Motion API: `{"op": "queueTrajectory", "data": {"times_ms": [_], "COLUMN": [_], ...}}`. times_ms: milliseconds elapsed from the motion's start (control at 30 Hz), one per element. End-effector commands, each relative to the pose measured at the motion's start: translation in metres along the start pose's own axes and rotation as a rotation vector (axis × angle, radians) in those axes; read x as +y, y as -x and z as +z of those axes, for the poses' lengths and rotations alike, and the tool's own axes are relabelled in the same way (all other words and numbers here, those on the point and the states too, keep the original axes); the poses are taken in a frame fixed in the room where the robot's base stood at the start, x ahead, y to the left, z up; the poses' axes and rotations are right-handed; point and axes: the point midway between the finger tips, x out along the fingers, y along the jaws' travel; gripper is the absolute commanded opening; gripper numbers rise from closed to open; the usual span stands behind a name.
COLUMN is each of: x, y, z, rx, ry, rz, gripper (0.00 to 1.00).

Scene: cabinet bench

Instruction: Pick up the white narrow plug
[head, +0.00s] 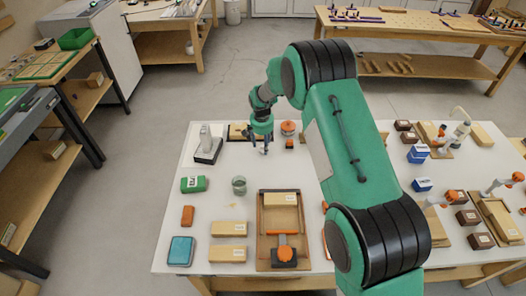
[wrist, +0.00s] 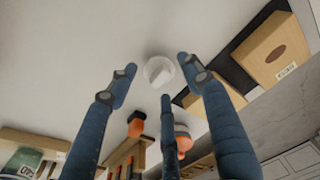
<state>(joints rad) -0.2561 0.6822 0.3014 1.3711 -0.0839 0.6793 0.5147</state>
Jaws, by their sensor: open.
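The white narrow plug (wrist: 160,71) shows in the wrist view as a small pale piece with a round base on the white table (head: 215,160). It lies between the spread fingertips of my gripper (wrist: 155,78), apart from them as far as I can see. My gripper has blue-grey fingers, is open and holds nothing. In the head view my gripper (head: 264,148) points down over the back part of the table. The plug is too small or hidden there to make out clearly.
Near the gripper stand a grey device on a dark base (head: 207,150), a glass jar (head: 239,186) and an orange-topped round piece (head: 288,128). A wooden box (wrist: 272,46) lies right in the wrist view. A wooden tray (head: 263,250) lies in front; table around the jar is clear.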

Motion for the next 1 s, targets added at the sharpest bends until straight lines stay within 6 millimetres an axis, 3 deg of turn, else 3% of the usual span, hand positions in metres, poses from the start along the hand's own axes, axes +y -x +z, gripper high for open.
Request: {"op": "queueTrajectory", "data": {"times_ms": [233,833,1000], "x": [0.0,0.0,0.0], "y": [-0.026,-0.028,-0.028], "z": [0.0,0.0,0.0], "rx": [0.0,0.0,0.0], "ry": [0.0,0.0,0.0], "rz": [0.0,0.0,0.0], "gripper": [0.5,0.5,0.22]}}
